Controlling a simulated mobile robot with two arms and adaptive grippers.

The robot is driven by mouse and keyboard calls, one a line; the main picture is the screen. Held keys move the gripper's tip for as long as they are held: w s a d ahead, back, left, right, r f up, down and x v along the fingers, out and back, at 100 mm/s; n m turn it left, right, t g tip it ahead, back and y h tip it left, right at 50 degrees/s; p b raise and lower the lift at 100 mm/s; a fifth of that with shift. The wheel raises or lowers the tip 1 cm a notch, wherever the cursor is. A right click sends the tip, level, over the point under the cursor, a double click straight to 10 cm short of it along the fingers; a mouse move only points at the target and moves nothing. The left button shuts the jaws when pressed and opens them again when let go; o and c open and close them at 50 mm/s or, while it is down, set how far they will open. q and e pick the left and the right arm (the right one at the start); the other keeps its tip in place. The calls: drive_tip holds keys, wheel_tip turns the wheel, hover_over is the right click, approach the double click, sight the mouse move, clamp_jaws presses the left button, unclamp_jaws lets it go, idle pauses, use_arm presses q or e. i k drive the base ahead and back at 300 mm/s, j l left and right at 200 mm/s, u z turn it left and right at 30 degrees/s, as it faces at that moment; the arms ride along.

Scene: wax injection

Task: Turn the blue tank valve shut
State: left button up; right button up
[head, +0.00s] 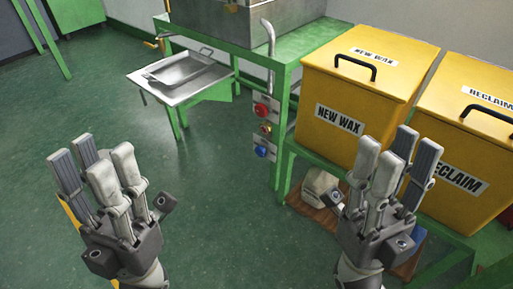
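The blue tank valve (262,151) is a small round blue knob on a white plate, low on the front post of the green stand. My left gripper (112,172) is to the left of the valve, nearer to me, with its grey fingers extended, empty and open. My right gripper (382,170) is to the right of the valve, in front of the yellow bins, also extended, empty and open. Neither gripper touches the valve, which is in plain view between them. How far the valve is turned cannot be told.
A red knob (261,110) sits above the blue one, with a small brass fitting (265,128) between. A yellow NEW WAX bin (325,95) and RECLAIM bin (430,130) stand right. A metal tray (160,90) juts out left. The green floor (215,215) between my grippers is clear.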

sight(261, 151)
drive_tip(key=i+j+z, duration=0.35)
drive_tip(key=j, duration=0.85)
drive_tip(key=i+j+z, duration=0.15)
drive_tip(key=j+z, duration=0.15)
drive_tip(key=j, duration=0.95)
drive_tip(key=j+z, duration=0.35)
drive_tip(key=j, duration=0.95)
drive_tip(key=i+l, duration=0.15)
drive_tip(key=i, duration=0.3)
